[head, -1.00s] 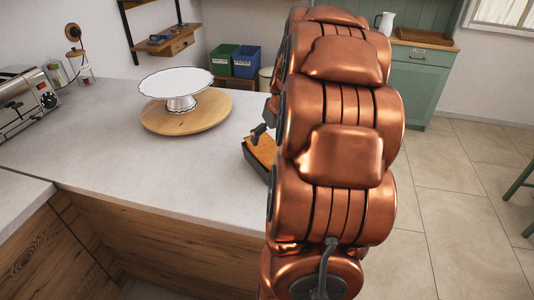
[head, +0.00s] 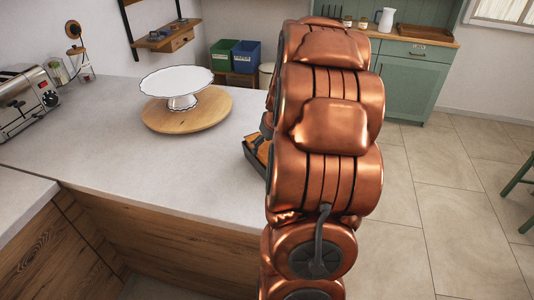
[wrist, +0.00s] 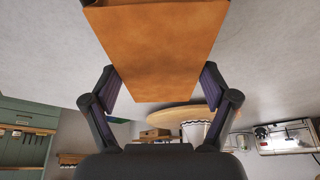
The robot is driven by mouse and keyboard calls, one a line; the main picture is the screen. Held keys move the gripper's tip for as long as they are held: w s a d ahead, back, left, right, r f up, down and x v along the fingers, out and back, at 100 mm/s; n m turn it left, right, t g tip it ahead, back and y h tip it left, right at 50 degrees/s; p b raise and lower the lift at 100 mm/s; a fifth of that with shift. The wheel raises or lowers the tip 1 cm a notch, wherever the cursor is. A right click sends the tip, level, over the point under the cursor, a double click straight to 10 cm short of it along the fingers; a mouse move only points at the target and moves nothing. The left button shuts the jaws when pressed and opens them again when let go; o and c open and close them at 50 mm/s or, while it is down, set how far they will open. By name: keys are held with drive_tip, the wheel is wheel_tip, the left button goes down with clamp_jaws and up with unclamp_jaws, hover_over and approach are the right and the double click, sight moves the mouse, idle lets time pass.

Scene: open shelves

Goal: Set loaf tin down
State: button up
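A white cake stand (head: 177,82) stands on a round wooden board (head: 187,117) left of the tin. A toaster (head: 25,99) is at the far left. The counter's front (head: 130,185) is clear. Its right edge is behind my arm.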

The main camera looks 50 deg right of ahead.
drive_tip(key=c, duration=1)
drive_tip(key=shift+c, duration=0.2)
drive_tip(key=shift+w+d+r+b, duration=0.1)
drive_tip(key=shift+r+b, duration=0.2)
drive_tip(key=shift+r, duration=0.15)
drive_tip(key=shift+r+b, duration=0.7)
drive_tip(key=shift+r, duration=0.65)
drive_tip(key=s+a+r+b, duration=0.1)
drive_tip(key=s+a+b, duration=0.3)
drive_tip(key=s+a, duration=0.7)
drive_tip(key=shift+s+a+r, duration=0.2)
drive_tip(key=shift+a+r, duration=0.05)
